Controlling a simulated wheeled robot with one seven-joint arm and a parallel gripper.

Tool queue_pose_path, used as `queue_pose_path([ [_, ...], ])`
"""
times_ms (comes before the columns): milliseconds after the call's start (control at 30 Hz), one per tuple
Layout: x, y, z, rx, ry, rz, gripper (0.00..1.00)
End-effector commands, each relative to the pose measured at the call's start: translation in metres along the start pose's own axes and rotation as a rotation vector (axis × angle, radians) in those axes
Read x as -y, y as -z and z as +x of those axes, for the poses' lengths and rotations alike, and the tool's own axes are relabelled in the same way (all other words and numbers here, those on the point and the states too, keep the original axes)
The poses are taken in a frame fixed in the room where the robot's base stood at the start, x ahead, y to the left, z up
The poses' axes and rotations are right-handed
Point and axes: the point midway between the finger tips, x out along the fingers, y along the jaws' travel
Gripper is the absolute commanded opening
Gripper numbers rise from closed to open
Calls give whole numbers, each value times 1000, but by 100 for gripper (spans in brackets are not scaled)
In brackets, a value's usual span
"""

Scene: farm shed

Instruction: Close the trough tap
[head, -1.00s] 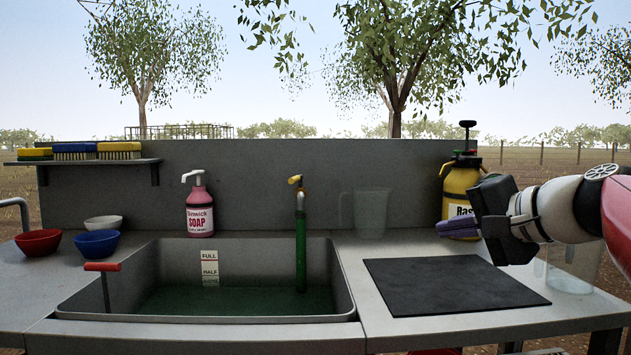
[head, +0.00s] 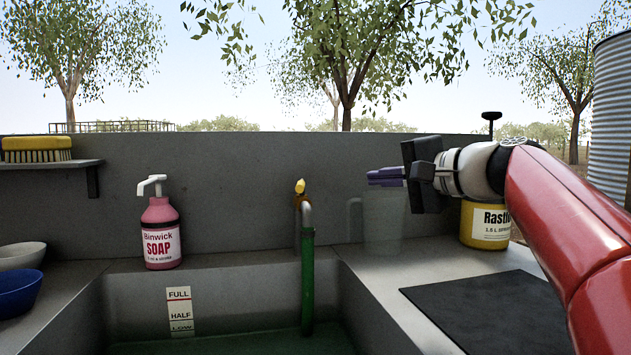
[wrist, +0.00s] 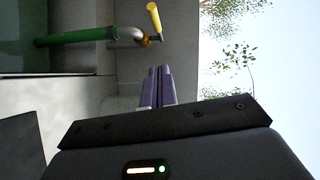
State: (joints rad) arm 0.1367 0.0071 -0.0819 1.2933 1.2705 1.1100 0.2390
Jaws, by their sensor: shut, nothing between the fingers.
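The trough tap (head: 301,191) stands at the back of the trough (head: 235,285), with a yellow lever on top, a grey spout and a green hose (head: 307,280) hanging into the water. In the wrist view the tap's yellow lever (wrist: 154,20) is ahead of my fingers, with the brass and grey spout beside it. My gripper (head: 368,177) is to the right of the tap at about lever height, its purple fingers pointing left. The fingers (wrist: 158,88) are together and empty, apart from the tap. The water's surface is low in the trough, near the LOW mark.
A pink soap bottle (head: 161,230) stands left of the tap. A clear jug (head: 382,222) is on the counter under my gripper. A yellow sprayer (head: 485,224) is behind my arm, and a dark mat (head: 490,315) lies at the right. Bowls (head: 18,292) sit at the left.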

Motion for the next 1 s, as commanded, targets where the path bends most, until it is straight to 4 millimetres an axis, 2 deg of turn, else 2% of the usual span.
queue_pose_path([
  [167, 0, -1, 23, 4, -2, 1, 0],
  [533, 1, -1, 101, 4, -1, 0, 0],
  [733, 0, -22, 119, 3, 0, 0, 0],
  [1000, -1, -29, 126, 1, -1, 0, 0],
])
